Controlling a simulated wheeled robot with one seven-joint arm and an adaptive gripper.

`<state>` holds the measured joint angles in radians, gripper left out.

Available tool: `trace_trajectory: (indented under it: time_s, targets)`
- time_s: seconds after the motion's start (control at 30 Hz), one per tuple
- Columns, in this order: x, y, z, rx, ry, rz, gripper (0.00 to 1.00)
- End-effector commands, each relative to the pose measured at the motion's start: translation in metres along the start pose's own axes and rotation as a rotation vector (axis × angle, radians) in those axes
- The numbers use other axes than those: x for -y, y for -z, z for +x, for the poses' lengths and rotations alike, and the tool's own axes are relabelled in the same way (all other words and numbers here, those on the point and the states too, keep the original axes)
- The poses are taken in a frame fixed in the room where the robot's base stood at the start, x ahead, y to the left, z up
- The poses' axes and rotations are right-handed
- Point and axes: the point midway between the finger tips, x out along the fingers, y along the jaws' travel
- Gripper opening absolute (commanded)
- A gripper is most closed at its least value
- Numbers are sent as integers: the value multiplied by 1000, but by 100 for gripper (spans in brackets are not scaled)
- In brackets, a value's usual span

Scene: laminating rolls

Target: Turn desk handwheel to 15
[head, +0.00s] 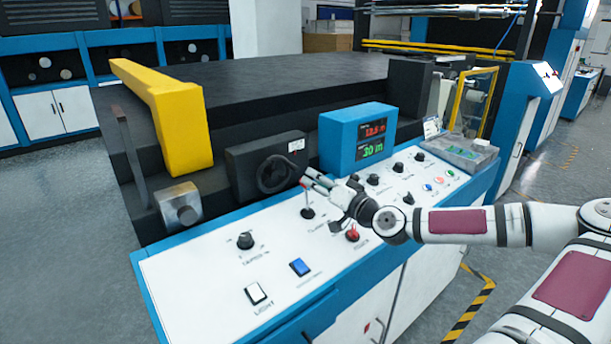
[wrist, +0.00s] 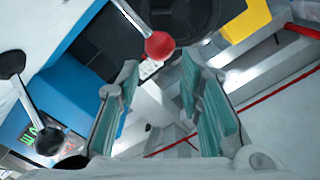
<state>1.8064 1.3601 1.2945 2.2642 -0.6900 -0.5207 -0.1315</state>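The black handwheel (head: 275,174) is on the dark block at the back edge of the white control desk, left of the display. Part of it also shows at the top of the wrist view (wrist: 183,14). My gripper (head: 308,178) is in front of the handwheel and to its right, above the desk. In the wrist view my gripper (wrist: 160,72) has its fingers apart with nothing held between them. The blue display box (head: 341,131) shows a red number that looks like 13.5, blurred, and a green 30.
A red-knobbed lever (wrist: 159,45) stands close to my fingertips, between them and the handwheel. A black-knobbed lever (wrist: 49,142) is to the left in the wrist view. A yellow bar (head: 178,125) is behind the desk. Several knobs and buttons cover the desk top.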

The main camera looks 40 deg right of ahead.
Motion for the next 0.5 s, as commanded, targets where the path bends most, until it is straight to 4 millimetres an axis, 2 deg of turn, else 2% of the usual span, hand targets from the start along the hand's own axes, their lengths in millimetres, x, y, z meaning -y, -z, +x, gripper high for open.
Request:
trace_trajectory:
  time_s: [0.1,0.2,0.5]
  targets:
    - [-1,1,-16,-1,-1,2,34]
    - [0,0,-24,-1,0,1,34]
    - [0,0,-29,0,0,0,34]
